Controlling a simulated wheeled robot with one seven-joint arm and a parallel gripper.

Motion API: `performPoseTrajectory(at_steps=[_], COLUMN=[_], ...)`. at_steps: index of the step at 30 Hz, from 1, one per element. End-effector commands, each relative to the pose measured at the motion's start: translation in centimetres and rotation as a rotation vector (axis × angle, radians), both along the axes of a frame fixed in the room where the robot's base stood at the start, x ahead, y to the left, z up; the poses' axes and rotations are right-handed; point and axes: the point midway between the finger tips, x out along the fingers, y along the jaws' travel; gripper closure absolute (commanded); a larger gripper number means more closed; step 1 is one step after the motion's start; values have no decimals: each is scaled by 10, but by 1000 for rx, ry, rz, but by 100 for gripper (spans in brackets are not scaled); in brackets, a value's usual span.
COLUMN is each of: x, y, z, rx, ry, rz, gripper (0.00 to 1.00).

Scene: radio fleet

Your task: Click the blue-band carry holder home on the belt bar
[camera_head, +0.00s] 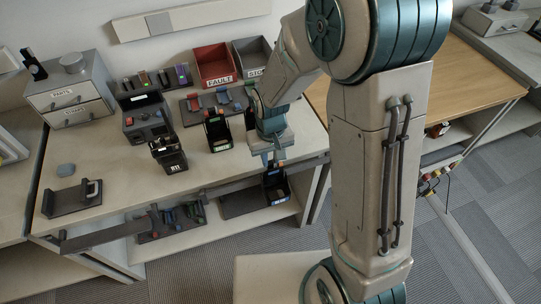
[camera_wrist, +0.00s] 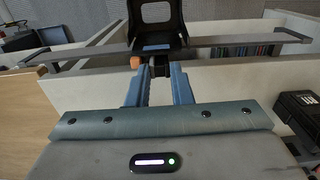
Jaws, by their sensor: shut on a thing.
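The blue-band carry holder (camera_head: 275,188) is a black open frame with a blue strip low on its front. It hangs below my gripper (camera_head: 272,157) at the front edge of the bench. In the wrist view my gripper (camera_wrist: 161,78) has its two blue fingers closed on a dark part at the holder's near side. The holder (camera_wrist: 157,32) stands upright there, beside an orange knob (camera_wrist: 135,62). The grey belt bar (camera_head: 225,188) runs along the bench front. In the wrist view the bar (camera_wrist: 245,39) shows on both sides of the holder; I cannot tell whether they are joined.
A radio (camera_head: 170,157) marked R11 and another black holder (camera_head: 217,132) stand on the bench. Behind are a red FAULT bin (camera_head: 214,65), a grey bin (camera_head: 252,58) and a drawer unit (camera_head: 70,90). A lower shelf (camera_head: 205,232) holds a tray of small parts.

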Motion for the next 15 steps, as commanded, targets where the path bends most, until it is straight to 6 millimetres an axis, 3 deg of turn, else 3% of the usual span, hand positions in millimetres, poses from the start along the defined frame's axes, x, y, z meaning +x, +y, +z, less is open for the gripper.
performPoseTrajectory(at_steps=[6,7,9,15], x=[0,0,0,0], y=[0,0,0,0], z=[0,0,0,0], rx=[0,0,0,0], ry=[0,0,0,0], rz=[0,0,0,0], gripper=[100,75,55,55])
